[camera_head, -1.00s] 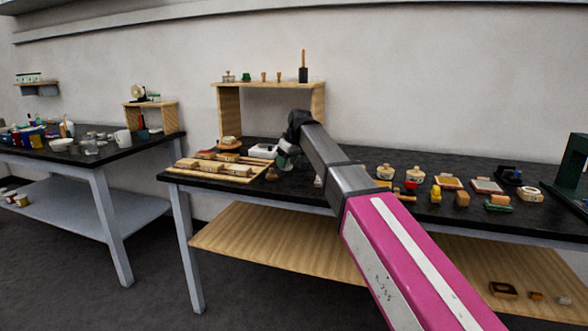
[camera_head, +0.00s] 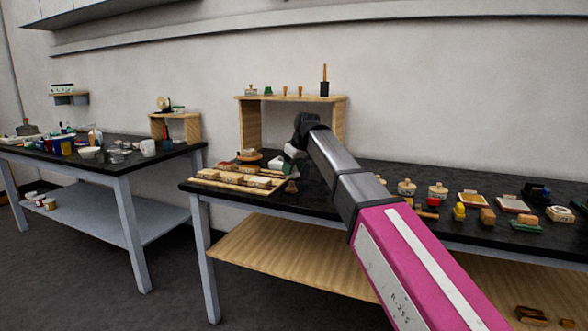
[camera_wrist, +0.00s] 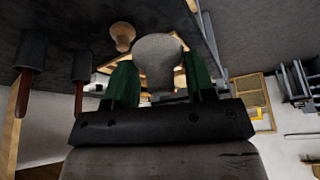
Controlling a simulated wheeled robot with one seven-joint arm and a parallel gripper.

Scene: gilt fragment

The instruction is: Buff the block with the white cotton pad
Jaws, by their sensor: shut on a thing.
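My gripper (camera_wrist: 160,85) has green fingertips and is shut on a pale, rounded pad (camera_wrist: 158,55), which looks like the white cotton pad. In the head view my gripper (camera_head: 294,150) is low over the left part of the dark bench, behind my arm's end and small. A wooden board (camera_head: 215,187) with several small blocks (camera_head: 259,182) lies left of and nearer than my gripper. I cannot tell which block is the task's one, nor whether the pad touches anything.
A white object (camera_head: 275,163) sits beside my gripper, partly hidden. A wooden shelf (camera_head: 290,99) with small tools stands behind. A small brown item (camera_head: 291,186) lies near the front edge. Jars, pads and blocks (camera_head: 487,216) line the bench's right side. Another table (camera_head: 110,165) stands left.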

